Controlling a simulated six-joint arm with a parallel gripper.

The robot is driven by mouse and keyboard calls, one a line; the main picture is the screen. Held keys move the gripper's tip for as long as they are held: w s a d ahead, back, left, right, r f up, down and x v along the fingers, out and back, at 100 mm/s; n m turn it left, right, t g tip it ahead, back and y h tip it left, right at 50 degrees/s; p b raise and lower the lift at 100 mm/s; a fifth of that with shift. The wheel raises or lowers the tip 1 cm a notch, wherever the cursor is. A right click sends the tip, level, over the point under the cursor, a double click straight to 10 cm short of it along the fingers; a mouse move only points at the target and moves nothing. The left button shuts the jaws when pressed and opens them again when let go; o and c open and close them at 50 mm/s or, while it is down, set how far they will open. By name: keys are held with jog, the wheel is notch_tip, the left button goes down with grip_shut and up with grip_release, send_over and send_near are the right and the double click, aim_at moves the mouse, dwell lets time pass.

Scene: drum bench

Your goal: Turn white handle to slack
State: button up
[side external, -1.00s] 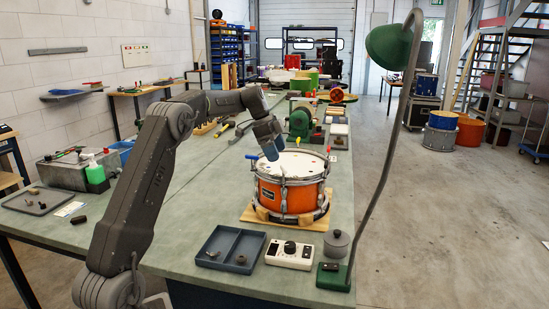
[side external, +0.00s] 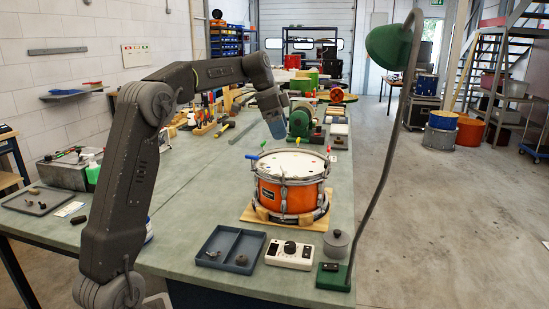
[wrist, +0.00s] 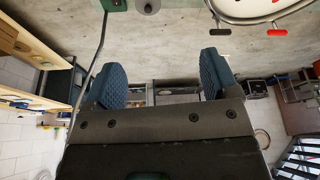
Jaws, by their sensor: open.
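An orange snare drum (side external: 290,190) with a white head stands on a wooden base (side external: 256,214) on the bench. Coloured handles stand around its rim: a blue handle (side external: 252,157), a green handle (side external: 263,146) and a red handle (side external: 328,149). A small pale spot shows at the far rim, but I cannot tell whether it is the white handle. My gripper (side external: 278,128) is open and empty, above and behind the drum's far left rim. In the wrist view its two blue fingers stand wide apart (wrist: 162,78), with a red handle (wrist: 277,32) and a dark handle (wrist: 224,31) beyond.
A green lamp (side external: 388,46) curves up at the bench's right edge. A grey tray (side external: 232,248), a white control box (side external: 289,254) and a grey lidded pot (side external: 336,243) lie in front of the drum. A green machine (side external: 301,121) stands behind it.

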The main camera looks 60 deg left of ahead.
jog(key=s+d+n+y, duration=0.1)
jog(key=s+d+n, duration=0.1)
jog(key=s+d, duration=0.4)
jog(key=s+d+n+t, duration=0.1)
jog(key=s+d+n, duration=0.1)
jog(key=s+d, duration=0.4)
jog(key=shift+d+f+y, duration=0.2)
jog(key=shift+d+y, duration=0.2)
jog(key=shift+d, duration=2.3)
jog(key=shift+s, duration=0.1)
